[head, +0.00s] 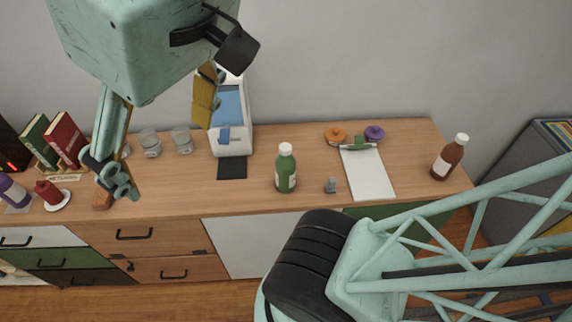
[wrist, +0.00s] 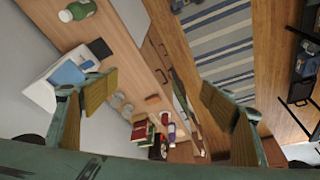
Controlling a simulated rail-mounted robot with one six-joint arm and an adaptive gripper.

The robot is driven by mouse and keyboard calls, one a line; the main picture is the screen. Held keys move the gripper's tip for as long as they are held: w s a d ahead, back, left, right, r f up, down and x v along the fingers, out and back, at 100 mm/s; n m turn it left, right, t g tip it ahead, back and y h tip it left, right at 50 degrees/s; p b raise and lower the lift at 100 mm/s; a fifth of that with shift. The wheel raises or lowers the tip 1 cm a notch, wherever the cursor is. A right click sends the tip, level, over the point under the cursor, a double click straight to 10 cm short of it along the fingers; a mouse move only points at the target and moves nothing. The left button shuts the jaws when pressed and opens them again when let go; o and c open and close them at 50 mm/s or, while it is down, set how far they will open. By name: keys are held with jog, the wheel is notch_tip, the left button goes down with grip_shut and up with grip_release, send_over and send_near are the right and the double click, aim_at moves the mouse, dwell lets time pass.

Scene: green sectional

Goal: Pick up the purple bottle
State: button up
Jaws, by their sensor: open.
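The purple bottle (head: 12,190) stands upright at the far left of the counter, with a white label and partly cut off by the picture edge. In the wrist view, the purple bottle (wrist: 171,132) is small, low and right of centre, beyond the fingers. My gripper (head: 162,140) is open and empty, above the left part of the counter and to the right of the bottle. In the wrist view, my gripper (wrist: 156,85) shows two widely spread yellow-padded fingers with nothing between them.
A red object on a white dish (head: 52,195) and upright books (head: 60,140) are near the bottle. Glass jars (head: 182,140), a white-and-blue device (head: 232,115), a green bottle (head: 286,170) and a brown bottle (head: 449,158) stand further right. The counter front is fairly clear.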

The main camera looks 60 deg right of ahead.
jog(key=shift+s+f, duration=0.15)
jog(key=shift+f, duration=0.05)
jog(key=shift+c, duration=0.2)
jog(key=c, duration=0.8)
jog(key=shift+f, duration=0.1)
